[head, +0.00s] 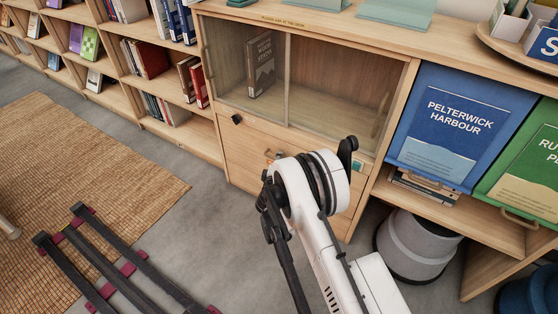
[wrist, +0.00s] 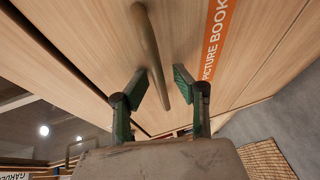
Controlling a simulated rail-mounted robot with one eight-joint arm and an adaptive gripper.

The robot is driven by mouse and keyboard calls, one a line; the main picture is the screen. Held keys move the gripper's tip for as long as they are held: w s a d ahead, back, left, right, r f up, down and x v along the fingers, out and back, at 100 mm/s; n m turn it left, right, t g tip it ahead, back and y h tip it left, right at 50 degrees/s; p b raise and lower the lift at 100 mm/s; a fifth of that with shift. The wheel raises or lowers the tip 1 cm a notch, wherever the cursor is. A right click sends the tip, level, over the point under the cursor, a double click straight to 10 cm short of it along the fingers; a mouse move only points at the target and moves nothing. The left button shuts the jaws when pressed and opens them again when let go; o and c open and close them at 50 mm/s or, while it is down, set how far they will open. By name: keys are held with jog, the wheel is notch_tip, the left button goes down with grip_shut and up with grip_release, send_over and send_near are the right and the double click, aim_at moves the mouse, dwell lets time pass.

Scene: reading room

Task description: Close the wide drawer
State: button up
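The wide wooden drawer front (head: 245,150) is below the glass-fronted case in the head view, partly hidden by my arm. A bar handle (head: 272,154) shows on it beside my arm. In the wrist view, a wooden panel (wrist: 100,50) with an orange "PICTURE BOOK" label (wrist: 218,35) fills most of the picture. A rounded bar handle (wrist: 147,45) runs down it. My gripper (wrist: 163,88) is open, with one green-padded finger on each side of the handle's lower end. I see no clear contact. In the head view my fingers are hidden. How far the drawer stands out is unclear.
The glass case (head: 335,80) holds a dark book (head: 261,66). Low bookshelves (head: 130,65) stand at left. Blue (head: 452,122) and green (head: 525,165) display panels and a grey stool (head: 415,245) are at right.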

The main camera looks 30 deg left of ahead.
jog(key=v, duration=0.7)
jog(key=shift+s, duration=0.2)
jog(key=shift+d, duration=0.1)
